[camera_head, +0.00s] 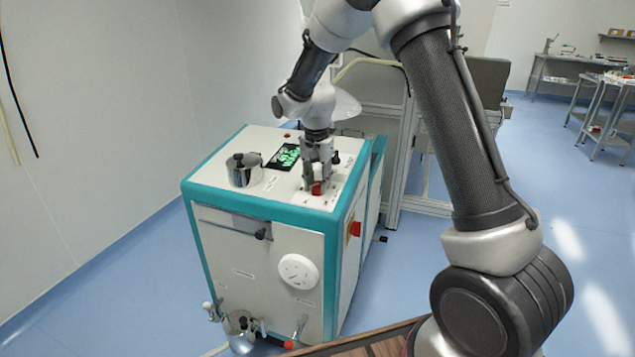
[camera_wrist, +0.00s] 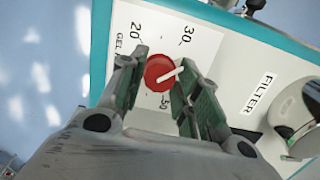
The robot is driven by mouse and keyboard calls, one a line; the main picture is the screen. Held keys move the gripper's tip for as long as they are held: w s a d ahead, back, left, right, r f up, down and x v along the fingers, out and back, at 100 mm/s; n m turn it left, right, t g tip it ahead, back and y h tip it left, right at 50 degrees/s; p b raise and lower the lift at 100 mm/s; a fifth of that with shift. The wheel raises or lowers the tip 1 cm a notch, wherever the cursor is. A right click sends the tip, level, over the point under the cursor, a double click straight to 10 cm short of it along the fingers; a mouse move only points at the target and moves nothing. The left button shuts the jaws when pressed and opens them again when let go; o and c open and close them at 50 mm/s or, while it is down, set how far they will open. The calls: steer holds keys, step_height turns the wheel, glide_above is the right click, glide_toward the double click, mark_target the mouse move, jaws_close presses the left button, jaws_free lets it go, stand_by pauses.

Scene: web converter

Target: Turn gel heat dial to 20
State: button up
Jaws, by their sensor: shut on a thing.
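The gel heat dial is a round red knob with a white pointer line, seen in the wrist view (camera_wrist: 158,68) and partly in the head view (camera_head: 316,188). It sits on the white top panel of the machine (camera_head: 225,190). In the wrist view its pointer aims right and slightly up, away from the printed 20 (camera_wrist: 136,29) and below the 30 (camera_wrist: 186,36).
A lidded metal pot (camera_head: 243,175) and a dark display with green graphics (camera_head: 284,157) are on the panel left of my gripper. A black knob (camera_head: 335,158) stands close behind it. The FILTER label (camera_wrist: 258,94) is right of the dial. A red switch (camera_head: 355,230) is on the machine's side.

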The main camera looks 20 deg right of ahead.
steer(key=n, duration=0.4)
steer(key=n+h, duration=0.1)
steer(key=n, duration=0.8)
steer(key=shift+n, duration=0.3)
steer(key=shift+a+n+h, duration=0.1)
steer(key=shift+n+h, duration=0.2)
steer(key=shift+n, duration=1.9)
steer(key=o, duration=1)
step_height(320, 180, up, 12)
steer(key=a, duration=0.2)
steer(key=shift+s, duration=0.35)
